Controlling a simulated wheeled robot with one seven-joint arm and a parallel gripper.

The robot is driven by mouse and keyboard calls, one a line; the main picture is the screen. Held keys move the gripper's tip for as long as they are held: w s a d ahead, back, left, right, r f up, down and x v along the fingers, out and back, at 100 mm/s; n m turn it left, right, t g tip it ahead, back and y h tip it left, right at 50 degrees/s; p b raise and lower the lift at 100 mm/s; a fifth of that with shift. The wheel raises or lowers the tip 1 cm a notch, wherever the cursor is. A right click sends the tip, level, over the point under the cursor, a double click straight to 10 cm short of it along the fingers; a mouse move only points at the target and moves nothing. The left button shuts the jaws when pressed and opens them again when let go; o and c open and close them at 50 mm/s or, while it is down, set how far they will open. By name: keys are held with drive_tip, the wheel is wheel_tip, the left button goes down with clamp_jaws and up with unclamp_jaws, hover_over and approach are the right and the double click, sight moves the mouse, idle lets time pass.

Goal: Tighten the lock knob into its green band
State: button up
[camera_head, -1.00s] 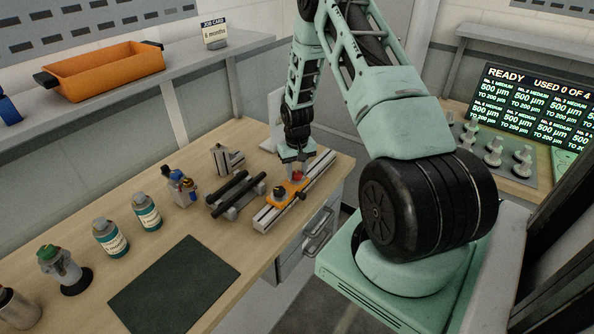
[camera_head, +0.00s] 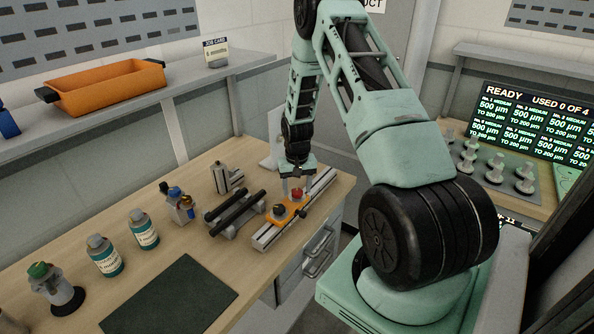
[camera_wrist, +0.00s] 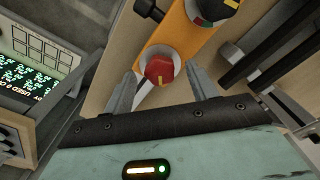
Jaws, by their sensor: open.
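A red knob (camera_wrist: 160,70) with a yellow mark sits on a pale round base on an orange carriage (camera_wrist: 178,38). A black knob (camera_wrist: 217,10) sits further along the carriage, with red and green segments around it and a yellow mark. I cannot tell for certain which is the lock knob. My gripper (camera_wrist: 161,76) is open, with one finger on each side of the red knob; contact is not clear. In the head view my gripper (camera_head: 297,190) is over the carriage (camera_head: 283,217), which sits on a metal rail (camera_head: 264,238).
A smaller black knob (camera_wrist: 148,9) sticks out from the carriage's side. A stand with two black rods (camera_head: 236,205) is left of the rail. Bottles (camera_head: 104,256) and a dark mat (camera_head: 170,296) lie further left. A lit screen (camera_head: 535,122) stands at right.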

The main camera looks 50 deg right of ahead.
sight(297, 191)
wheel_tip(297, 191, up, 17)
drive_tip(key=b, duration=0.4)
idle(0.5)
drive_tip(key=s+a+r+n+y+b, duration=0.2)
drive_tip(key=a+n, duration=0.5)
drive_tip(key=a, duration=2.2)
drive_tip(key=s+a+f+n+b, duration=0.1)
drive_tip(key=s+a+n, duration=0.3)
drive_tip(key=s+a, duration=0.3)
drive_tip(key=s+a+f+n+h+b, duration=0.1)
drive_tip(key=s+a+n, duration=0.3)
drive_tip(key=s+a, duration=0.4)
drive_tip(key=s, duration=0.6)
drive_tip(key=shift+s, duration=0.3)
